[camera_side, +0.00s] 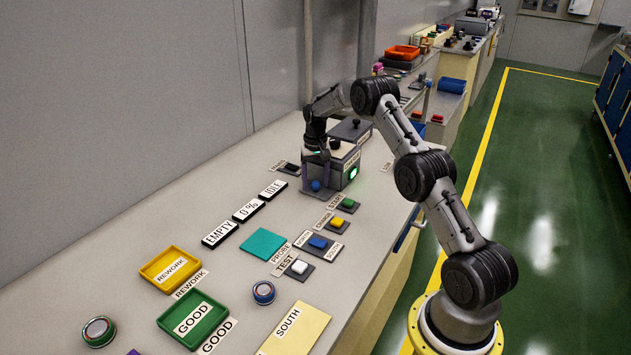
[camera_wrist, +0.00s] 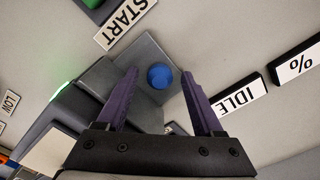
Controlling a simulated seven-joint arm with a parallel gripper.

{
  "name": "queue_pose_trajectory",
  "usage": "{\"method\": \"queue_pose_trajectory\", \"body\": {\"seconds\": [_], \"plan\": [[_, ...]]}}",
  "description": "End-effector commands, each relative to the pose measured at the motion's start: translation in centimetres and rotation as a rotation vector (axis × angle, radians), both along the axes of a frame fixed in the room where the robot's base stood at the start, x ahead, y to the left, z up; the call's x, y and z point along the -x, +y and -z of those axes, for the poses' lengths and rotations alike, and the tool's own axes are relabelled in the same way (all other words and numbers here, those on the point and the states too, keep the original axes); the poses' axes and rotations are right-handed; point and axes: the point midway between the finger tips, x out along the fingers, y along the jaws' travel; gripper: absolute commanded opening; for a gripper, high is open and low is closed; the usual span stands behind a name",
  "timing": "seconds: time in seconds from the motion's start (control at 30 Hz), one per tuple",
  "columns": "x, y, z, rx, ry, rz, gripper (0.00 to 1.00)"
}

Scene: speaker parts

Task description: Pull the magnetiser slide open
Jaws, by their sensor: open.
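The magnetiser is a grey box (camera_side: 345,168) with a lit green light on its side, standing on the bench. A round blue knob (camera_side: 315,185) sits low at its front, on a flat grey plate. The knob (camera_wrist: 160,76) also shows in the wrist view, on the grey plate (camera_wrist: 148,50). My gripper (camera_side: 316,176) is open, with its purple fingers pointing down at the knob. In the wrist view the knob lies between the fingertips of my gripper (camera_wrist: 160,73), with a gap on both sides. How far the slide is out, I cannot tell.
An IDLE sign (camera_side: 273,190) lies left of the magnetiser. A green START button (camera_side: 347,203) and a yellow button (camera_side: 337,222) stand in front. A dark lid with a black knob (camera_side: 357,124) is behind.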

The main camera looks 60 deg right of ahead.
Motion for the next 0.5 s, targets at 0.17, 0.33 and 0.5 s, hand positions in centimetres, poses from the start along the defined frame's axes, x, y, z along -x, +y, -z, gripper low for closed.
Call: {"method": "queue_pose_trajectory", "body": {"seconds": [0.17,0.33,0.5], "plan": [[0.01,0.01,0.01,0.0,0.0,0.0,0.69],[0.01,0.0,0.0,-0.001,0.001,0.0,0.42],[0.01,0.01,-0.02,-0.001,0.001,0.0,0.11]]}}
